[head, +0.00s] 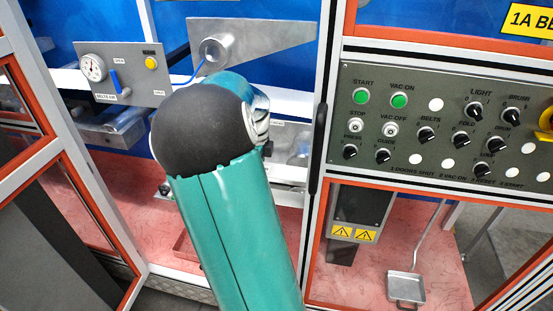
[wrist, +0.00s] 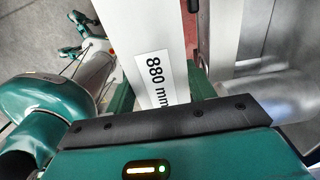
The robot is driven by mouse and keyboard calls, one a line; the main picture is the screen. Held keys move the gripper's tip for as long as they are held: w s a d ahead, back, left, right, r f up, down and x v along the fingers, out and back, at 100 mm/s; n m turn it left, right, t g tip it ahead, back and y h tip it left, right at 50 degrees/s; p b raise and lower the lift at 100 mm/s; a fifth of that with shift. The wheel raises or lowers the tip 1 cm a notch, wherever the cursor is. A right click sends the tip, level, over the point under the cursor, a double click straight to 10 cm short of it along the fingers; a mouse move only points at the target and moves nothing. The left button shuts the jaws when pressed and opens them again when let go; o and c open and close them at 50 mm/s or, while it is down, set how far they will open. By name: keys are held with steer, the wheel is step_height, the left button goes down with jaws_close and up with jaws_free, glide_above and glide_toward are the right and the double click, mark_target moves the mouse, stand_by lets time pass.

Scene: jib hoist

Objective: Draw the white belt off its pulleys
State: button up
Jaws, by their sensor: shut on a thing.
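In the wrist view, a broad white belt (wrist: 150,30) with an "880 mm" label runs from the top edge down between the green fingers of my gripper (wrist: 160,92). The gripper is shut on this belt. The belt's far end is cut off by the top of the picture. A grey rounded metal part (wrist: 275,100), possibly a pulley, lies just right of the belt; I cannot tell whether they touch. In the head view my arm hides the gripper and the belt. A round metal hub (head: 212,52) on a triangular bracket (head: 265,36) shows behind the arm.
A control panel (head: 400,165) with knobs and green buttons stands to the right. A gauge plate (head: 125,72) is at the upper left. Door frames and a black handle (head: 319,150) flank the opening around my arm. A small metal pan (head: 405,288) is at the lower right.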

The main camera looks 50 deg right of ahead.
steer(key=shift+w+a, duration=0.7)
steer(key=shift+w, duration=1)
steer(key=shift+w+a, duration=0.75)
steer(key=shift+w, duration=0.9)
steer(key=shift+w+a, duration=0.7)
steer(key=shift+w, duration=1)
steer(key=s+a, duration=0.4)
steer(key=a, duration=0.5)
steer(key=s+a, duration=0.4)
steer(key=a, duration=0.5)
steer(key=shift+a, duration=0.2)
steer(key=shift+w, duration=0.1)
